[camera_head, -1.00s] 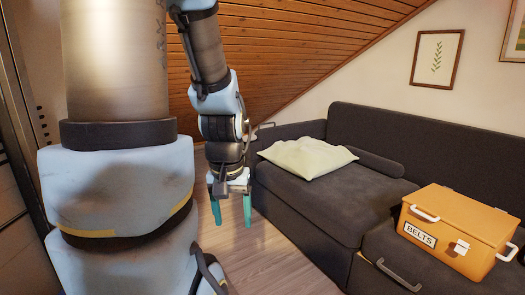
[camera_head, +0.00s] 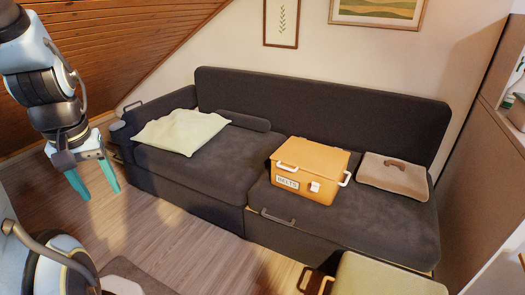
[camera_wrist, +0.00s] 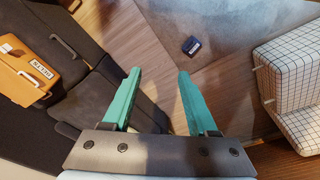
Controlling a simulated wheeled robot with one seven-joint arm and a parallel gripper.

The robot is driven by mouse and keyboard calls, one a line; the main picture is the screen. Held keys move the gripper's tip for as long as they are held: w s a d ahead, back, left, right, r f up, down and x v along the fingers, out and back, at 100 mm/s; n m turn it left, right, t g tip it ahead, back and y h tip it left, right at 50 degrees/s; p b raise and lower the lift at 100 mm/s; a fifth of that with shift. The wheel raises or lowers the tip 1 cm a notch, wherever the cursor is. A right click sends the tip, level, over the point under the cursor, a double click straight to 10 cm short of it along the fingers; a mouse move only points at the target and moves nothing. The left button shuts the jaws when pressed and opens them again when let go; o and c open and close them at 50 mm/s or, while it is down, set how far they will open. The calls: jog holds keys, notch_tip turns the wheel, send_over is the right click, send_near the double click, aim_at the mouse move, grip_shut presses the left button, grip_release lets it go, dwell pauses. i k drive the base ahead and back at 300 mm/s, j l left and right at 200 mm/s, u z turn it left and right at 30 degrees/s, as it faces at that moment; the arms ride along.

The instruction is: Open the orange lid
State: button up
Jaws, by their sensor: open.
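The orange box (camera_head: 310,170) sits on the right seat of the dark sofa, its orange lid (camera_head: 317,155) closed. It has a BELTS label, a white front latch (camera_head: 314,187) and white side handles. The box also shows at the left edge of the wrist view (camera_wrist: 38,65). My gripper (camera_head: 96,190) is at the left in the head view, well apart from the box, pointing down over the floor. Its teal fingers are open and empty, as the wrist view (camera_wrist: 157,95) shows.
A pale cushion (camera_head: 180,131) lies on the sofa's left seat (camera_head: 165,165). A beige flat case (camera_head: 394,175) lies right of the box. A metal drawer handle (camera_head: 277,217) sticks out below it. A yellowish object (camera_head: 385,277) stands in front at right. The wooden floor (camera_head: 190,235) before the sofa's left part is clear.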

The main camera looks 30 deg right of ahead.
aim_at(325, 162)
jog(key=z, duration=1.75)
